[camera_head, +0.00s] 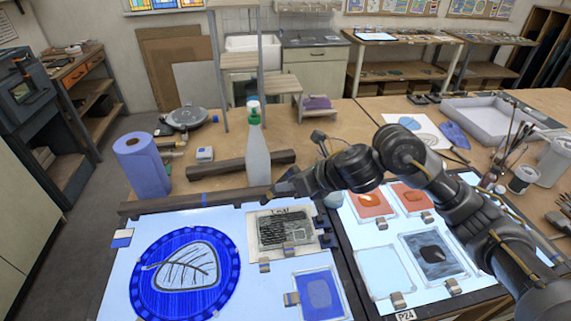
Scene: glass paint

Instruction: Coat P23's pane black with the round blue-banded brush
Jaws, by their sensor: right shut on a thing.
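My right gripper (284,188) is above the back edge of the left light panel (110,275), beside a grey spray bottle. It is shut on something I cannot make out. The round blue-banded brush cannot be picked out. No P23 label is readable; a P24 label (405,315) is at the front of the right light panel (362,238). On that panel are a clear pane (383,268), a dark grey pane (433,252) and two orange-red panes (371,201) (409,194). My right arm covers part of that panel. My left gripper is out of view.
The spray bottle (257,160) and dark bars (195,201) stand behind the left panel. That panel holds a blue disc with a leaf (185,275), a dark pane (285,230) and a blue pane (320,293). A blue roll (143,165) is left; brushes (517,140) stand right.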

